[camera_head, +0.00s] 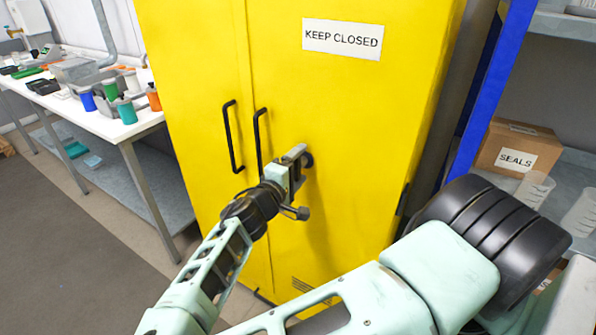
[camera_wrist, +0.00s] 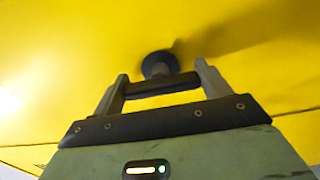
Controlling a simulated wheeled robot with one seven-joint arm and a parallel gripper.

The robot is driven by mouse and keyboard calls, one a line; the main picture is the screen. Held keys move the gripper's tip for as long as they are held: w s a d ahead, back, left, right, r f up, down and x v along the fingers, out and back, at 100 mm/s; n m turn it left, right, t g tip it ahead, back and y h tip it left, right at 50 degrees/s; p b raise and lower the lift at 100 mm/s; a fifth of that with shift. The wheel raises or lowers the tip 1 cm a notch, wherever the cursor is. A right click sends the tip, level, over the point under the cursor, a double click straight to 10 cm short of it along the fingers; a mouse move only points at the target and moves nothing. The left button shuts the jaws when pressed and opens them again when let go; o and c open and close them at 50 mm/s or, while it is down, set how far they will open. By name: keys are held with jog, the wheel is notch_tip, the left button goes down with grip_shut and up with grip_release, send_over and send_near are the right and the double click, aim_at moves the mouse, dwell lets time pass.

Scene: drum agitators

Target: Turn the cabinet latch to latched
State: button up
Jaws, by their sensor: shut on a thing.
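The yellow cabinet (camera_head: 345,110) stands ahead with its doors shut and two black vertical pull handles. The cabinet latch (camera_head: 308,159) is a small dark piece on the right door, right of the pulls, mostly hidden behind my gripper (camera_head: 297,156). In the wrist view, the latch (camera_wrist: 160,64) shows as a dark round hub against the yellow door, with a dark bar crossing in front of it between my fingers. My gripper (camera_wrist: 162,82) is shut on this latch handle, one finger at each end of the bar. The handle's exact turn angle is hard to tell.
A "KEEP CLOSED" sign (camera_head: 343,39) is on the door above. A white workbench (camera_head: 125,128) with bottles and tools stands at left. A blue-posted shelf with a "SEALS" box (camera_head: 515,148) stands at right. The door around the latch is clear except for the pulls.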

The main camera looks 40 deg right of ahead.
dwell(0.5)
jog(key=o, duration=1)
jog(key=b+v, duration=0.4)
jog(key=v, duration=1.3)
jog(key=shift+s+a, duration=0.1)
jog(key=shift+a, duration=0.1)
